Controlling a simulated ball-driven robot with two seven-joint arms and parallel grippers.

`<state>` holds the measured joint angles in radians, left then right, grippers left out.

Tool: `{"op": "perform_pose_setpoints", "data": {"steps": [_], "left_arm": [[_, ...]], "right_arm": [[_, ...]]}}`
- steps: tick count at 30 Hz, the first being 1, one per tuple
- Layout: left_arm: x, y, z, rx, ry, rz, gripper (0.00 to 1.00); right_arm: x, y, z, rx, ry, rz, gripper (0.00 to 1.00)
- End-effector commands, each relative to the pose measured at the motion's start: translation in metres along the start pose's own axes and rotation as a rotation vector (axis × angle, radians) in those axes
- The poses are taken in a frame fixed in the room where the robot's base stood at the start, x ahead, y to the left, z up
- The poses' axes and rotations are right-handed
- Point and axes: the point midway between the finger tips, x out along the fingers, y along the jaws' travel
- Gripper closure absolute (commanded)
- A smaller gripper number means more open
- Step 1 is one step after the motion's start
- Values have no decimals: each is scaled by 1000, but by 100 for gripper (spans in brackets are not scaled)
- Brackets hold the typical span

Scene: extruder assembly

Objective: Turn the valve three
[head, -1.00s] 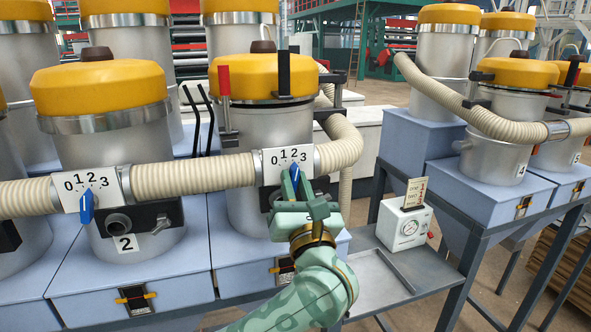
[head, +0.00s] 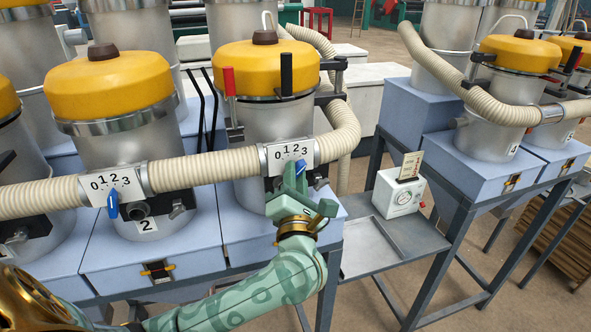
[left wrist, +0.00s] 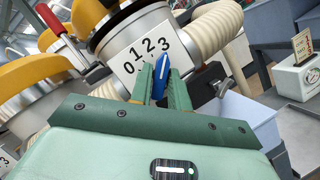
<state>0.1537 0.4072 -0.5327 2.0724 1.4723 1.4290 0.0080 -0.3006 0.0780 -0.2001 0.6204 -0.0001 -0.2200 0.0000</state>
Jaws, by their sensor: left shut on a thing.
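The blue valve handle (head: 303,167) is on the third hopper, in front of a white dial plate (head: 287,154) numbered 0 to 3. My left gripper (head: 294,180) is shut on this handle. In the left wrist view the blue handle (left wrist: 161,68) shows between the two green fingers (left wrist: 161,84), its tip toward the 3 end of the dial (left wrist: 147,50). The fingers hide part of the handle and its hub. My right gripper is not in view.
Valve two's blue handle (head: 112,205) sits at left under its own dial (head: 112,185). A ribbed hose (head: 205,170) runs between the dials. A small white gauge box (head: 400,194) stands on the grey metal table (head: 365,262) at right. Yellow-lidded hoppers stand behind.

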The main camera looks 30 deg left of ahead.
Motion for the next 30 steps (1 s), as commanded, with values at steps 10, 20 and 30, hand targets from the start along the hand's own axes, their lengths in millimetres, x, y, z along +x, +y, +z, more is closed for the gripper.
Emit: {"op": "perform_pose_setpoints", "data": {"steps": [10, 20, 30], "left_arm": [[0, 0, 0, 7, -1, -2, 100], [0, 0, 0, 6, -1, -2, 65], [-37, -2, -1, 6, 1, -8, 65]], "right_arm": [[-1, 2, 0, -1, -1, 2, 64], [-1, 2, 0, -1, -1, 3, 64], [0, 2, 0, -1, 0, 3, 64]]}}
